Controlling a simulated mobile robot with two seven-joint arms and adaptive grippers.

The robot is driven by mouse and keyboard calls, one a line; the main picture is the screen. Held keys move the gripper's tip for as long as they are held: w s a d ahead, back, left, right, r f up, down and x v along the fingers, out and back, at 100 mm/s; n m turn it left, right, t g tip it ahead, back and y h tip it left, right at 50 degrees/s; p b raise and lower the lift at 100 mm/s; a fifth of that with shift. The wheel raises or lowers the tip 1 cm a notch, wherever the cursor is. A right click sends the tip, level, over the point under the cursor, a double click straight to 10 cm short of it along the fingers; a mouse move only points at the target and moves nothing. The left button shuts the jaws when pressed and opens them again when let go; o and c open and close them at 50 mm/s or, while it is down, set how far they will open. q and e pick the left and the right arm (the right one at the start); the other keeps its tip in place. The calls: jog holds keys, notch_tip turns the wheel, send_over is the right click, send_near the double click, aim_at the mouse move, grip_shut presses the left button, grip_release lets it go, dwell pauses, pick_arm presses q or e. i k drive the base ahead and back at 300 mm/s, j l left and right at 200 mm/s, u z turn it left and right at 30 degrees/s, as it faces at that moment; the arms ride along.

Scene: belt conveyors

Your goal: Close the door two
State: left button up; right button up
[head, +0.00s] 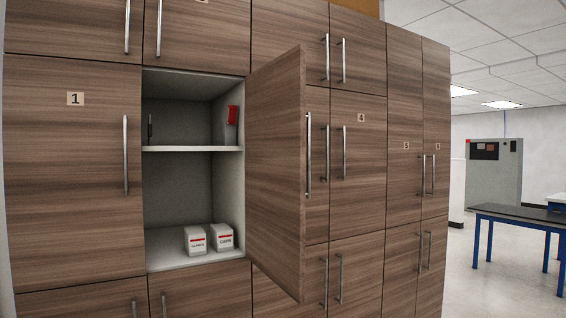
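A wood-grain cabinet door (275,170) stands swung open toward me, hinged on the right side of an open compartment (180,195). Its metal handle (308,155) shows at the door's free right edge. The number on this door is not visible. The door to the left of the compartment carries a 1 and is shut. Neither of my grippers is in the head view.
The compartment has a white shelf (190,149) with a red and grey item (231,125) on it. Two small white boxes (208,239) stand on its floor. Shut doors surround it. A blue-legged table (520,217) stands at the far right, with open floor near it.

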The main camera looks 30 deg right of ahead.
aim_at(278, 178)
jog(key=i+l, duration=0.15)
jog(key=l, duration=0.15)
jog(key=i+l+u, duration=0.15)
jog(key=l, duration=0.2)
jog(key=i+l, duration=0.1)
jog(key=l, duration=0.2)
jog(key=i+l, duration=0.2)
jog(key=l, duration=0.15)
jog(key=i+l+u, duration=0.15)
jog(key=l, duration=0.2)
jog(key=i+l, duration=0.25)
jog(key=i+l+u, duration=0.15)
jog(key=l, duration=0.35)
jog(key=i+l, duration=0.2)
jog(key=l, duration=0.2)
jog(key=j+u, duration=0.05)
